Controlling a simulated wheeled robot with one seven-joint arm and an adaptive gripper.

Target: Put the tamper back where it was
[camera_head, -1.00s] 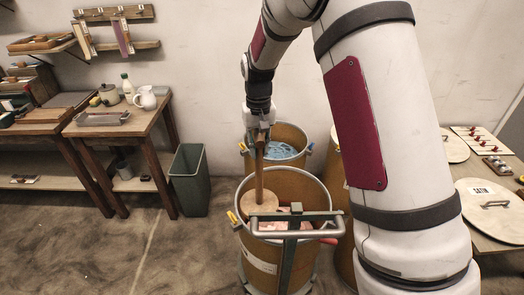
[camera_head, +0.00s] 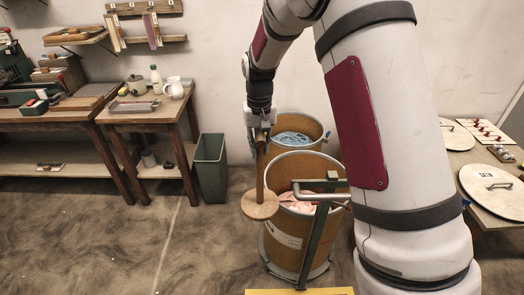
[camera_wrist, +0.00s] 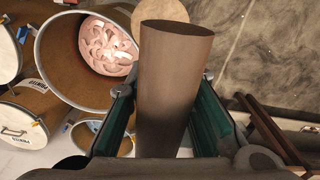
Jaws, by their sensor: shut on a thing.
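The tamper (camera_head: 260,205) has a brown wooden handle and a round wooden disc at its lower end. My gripper (camera_head: 261,133) is shut on the upper handle, and the tamper hangs upright. In the head view the disc overlaps the left side of the front drum (camera_head: 294,241); the disc seems to hang outside the drum. In the wrist view the handle (camera_wrist: 172,85) fills the middle between the fingers, with part of the disc behind it. The drum there holds pale pink strips (camera_wrist: 107,46).
A metal trolley handle (camera_head: 322,190) stands at the front drum. Another drum (camera_head: 295,130) with blue material is behind. A green bin (camera_head: 210,168) and a wooden bench (camera_head: 145,112) stand left. Lids (camera_head: 492,185) lie on the right table. Open floor lies front left.

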